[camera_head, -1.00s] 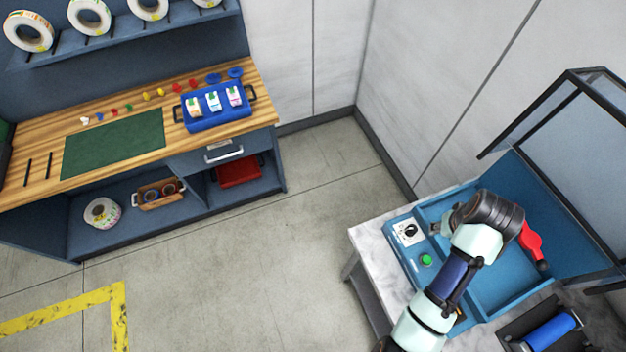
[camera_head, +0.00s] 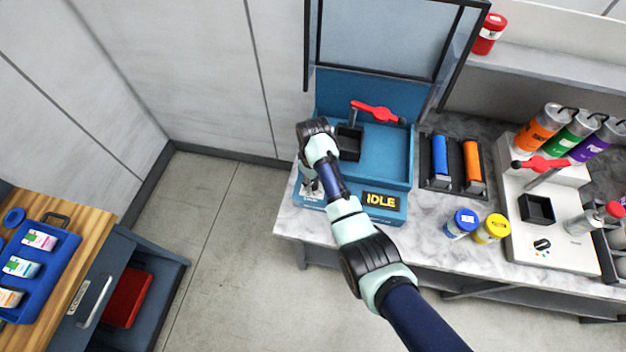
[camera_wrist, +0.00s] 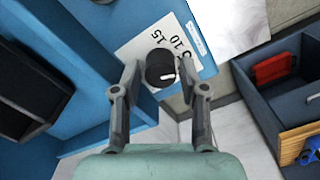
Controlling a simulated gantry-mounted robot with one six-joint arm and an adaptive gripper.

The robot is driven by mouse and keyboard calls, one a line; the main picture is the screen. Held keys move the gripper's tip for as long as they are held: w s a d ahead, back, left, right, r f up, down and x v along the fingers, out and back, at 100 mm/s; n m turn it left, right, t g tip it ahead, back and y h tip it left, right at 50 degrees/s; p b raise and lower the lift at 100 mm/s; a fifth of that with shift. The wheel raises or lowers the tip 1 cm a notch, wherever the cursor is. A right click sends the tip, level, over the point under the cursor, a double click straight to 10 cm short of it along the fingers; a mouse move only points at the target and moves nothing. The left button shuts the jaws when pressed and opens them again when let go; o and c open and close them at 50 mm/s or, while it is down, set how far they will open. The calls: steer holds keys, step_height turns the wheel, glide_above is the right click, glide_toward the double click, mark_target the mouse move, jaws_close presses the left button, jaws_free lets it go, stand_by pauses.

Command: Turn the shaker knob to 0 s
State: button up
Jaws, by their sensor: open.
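The shaker knob (camera_wrist: 160,68) is a round black dial with a short white mark, on a white plate (camera_wrist: 135,48) printed with 5, 10 and 15. The mark points to the right in the wrist view, below the printed 5; I cannot read a 0. My gripper (camera_wrist: 167,82) is open, with one finger on each side of the knob in the picture; contact cannot be told. In the head view my gripper (camera_head: 313,187) is over the front left of the blue shaker machine (camera_head: 397,172), mostly hiding the knob. The machine's display (camera_head: 380,200) reads IDLE.
A red-handled lever (camera_head: 377,111) and a black box (camera_head: 349,142) are on the machine. A raised clear cover (camera_head: 390,40) stands behind. Blue and yellow jars (camera_head: 462,222) stand to the right. Open floor lies left, before the wooden bench (camera_head: 75,265).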

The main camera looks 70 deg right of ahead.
steer(key=shift+w, duration=0.1)
jaws_close()
steer(key=shift+r+p, duration=0.1)
steer(key=shift+p, duration=0.2)
steer(key=m+p, duration=0.2)
steer(key=m, duration=0.1)
steer(key=m+p, duration=0.2)
steer(key=m, duration=0.2)
steer(key=shift+m, duration=0.4)
stand_by(0.4)
jaws_free()
